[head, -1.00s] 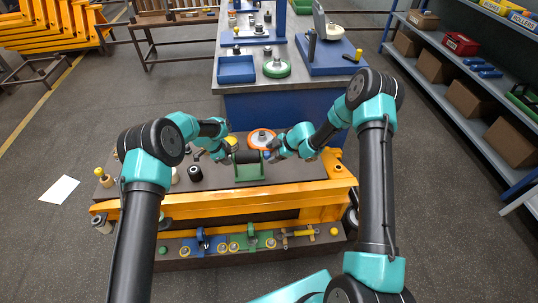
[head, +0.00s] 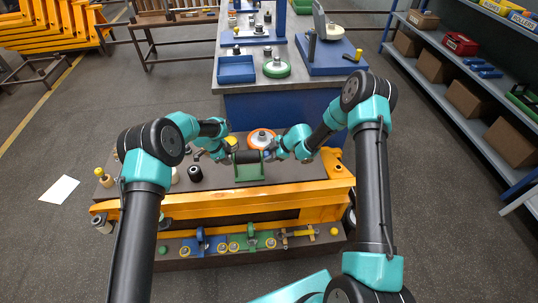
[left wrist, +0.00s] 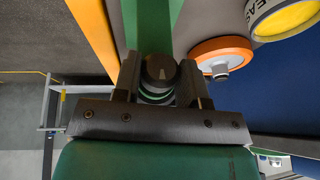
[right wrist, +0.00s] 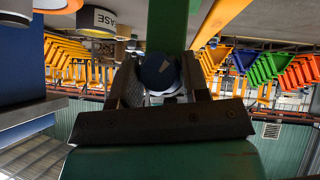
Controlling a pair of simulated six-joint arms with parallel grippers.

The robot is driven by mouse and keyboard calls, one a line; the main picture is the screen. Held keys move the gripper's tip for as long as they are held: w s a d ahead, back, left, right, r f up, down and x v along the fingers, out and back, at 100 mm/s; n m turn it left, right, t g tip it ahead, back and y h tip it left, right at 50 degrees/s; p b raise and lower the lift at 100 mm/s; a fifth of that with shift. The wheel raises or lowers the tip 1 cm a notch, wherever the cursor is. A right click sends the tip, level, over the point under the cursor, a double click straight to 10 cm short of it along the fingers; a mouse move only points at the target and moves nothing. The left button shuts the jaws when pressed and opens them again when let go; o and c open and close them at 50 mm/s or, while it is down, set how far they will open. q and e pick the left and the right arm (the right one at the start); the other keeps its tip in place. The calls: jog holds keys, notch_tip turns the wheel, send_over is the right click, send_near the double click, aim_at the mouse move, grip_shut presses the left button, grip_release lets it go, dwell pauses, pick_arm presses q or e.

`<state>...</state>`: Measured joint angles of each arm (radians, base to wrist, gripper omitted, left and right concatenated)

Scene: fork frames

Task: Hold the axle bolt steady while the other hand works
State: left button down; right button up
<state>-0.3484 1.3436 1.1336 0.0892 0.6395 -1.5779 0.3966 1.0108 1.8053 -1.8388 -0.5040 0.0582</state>
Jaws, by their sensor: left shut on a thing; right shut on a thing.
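A green fork bracket (head: 249,172) stands on the dark bench top with a dark roller (head: 250,157) across its top. My left gripper (head: 229,156) is at the roller's left side, shut on a dark grey round end, apparently the axle bolt (left wrist: 160,68). Pale and dark rings show just below that end in the left wrist view. My right gripper (head: 271,156) is at the opposite side, shut on a blue-faced round piece (right wrist: 158,72). The green bracket runs behind both grippers in the wrist views. The bolt's middle is hidden.
An orange-rimmed wheel (head: 262,138) lies close behind the bracket. A yellow beam (head: 230,201) runs along the front, above a lower shelf of small parts. A blue bench (head: 290,115) stands behind.

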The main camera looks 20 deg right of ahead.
jog(key=shift+n+t, duration=0.4)
jog(key=shift+t, duration=0.2)
dwell(0.3)
jog(key=o, duration=0.9)
jog(key=shift+o, duration=0.2)
jog(key=v, duration=1.2)
